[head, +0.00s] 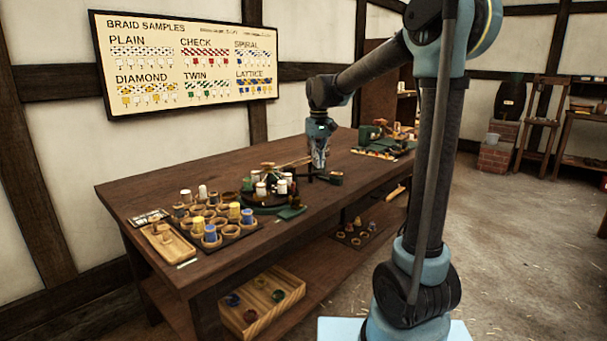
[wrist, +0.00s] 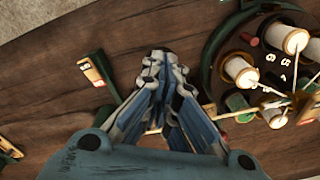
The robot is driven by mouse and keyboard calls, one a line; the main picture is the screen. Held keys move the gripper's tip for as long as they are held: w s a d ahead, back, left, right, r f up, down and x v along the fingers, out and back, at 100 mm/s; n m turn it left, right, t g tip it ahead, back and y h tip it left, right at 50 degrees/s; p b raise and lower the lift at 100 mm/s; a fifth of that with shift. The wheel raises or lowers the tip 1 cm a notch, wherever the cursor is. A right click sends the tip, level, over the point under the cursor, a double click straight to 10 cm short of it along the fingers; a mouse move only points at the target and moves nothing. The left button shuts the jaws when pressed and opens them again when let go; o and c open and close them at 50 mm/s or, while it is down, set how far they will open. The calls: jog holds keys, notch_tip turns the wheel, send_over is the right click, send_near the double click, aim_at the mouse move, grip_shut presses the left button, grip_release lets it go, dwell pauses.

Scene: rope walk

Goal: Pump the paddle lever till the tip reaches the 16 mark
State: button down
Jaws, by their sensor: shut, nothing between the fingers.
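My gripper (head: 319,166) points down over the table, just right of the round braiding stand (head: 265,203) with its upright bobbins. In the wrist view my gripper (wrist: 163,58) has its fingers together and holds nothing. The stand's dark numbered disc (wrist: 222,72) is to the right of the fingers there. A small green piece with a tan, red-marked face (wrist: 97,70) lies left of the fingers; I cannot tell whether it is the paddle lever. A dark low piece (head: 335,179) shows beside my gripper in the head view. The 16 mark and the tip are not readable.
A dark rack of wooden cups and bobbins (head: 207,240) and a wooden tray (head: 168,243) stand at the table's near left end. A green device with a coloured strip (head: 372,152) sits farther right. Bare table (head: 280,232) lies along the front edge.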

aim_at(319, 173)
jog(key=shift+f, duration=0.45)
jog(key=shift+f, duration=0.35)
jog(key=shift+f, duration=0.35)
jog(key=shift+d+f, duration=0.1)
jog(key=shift+f, duration=0.65)
jog(key=shift+s+f, duration=0.1)
jog(key=shift+f, duration=1.25)
dwell(0.3)
jog(key=shift+r, duration=3.25)
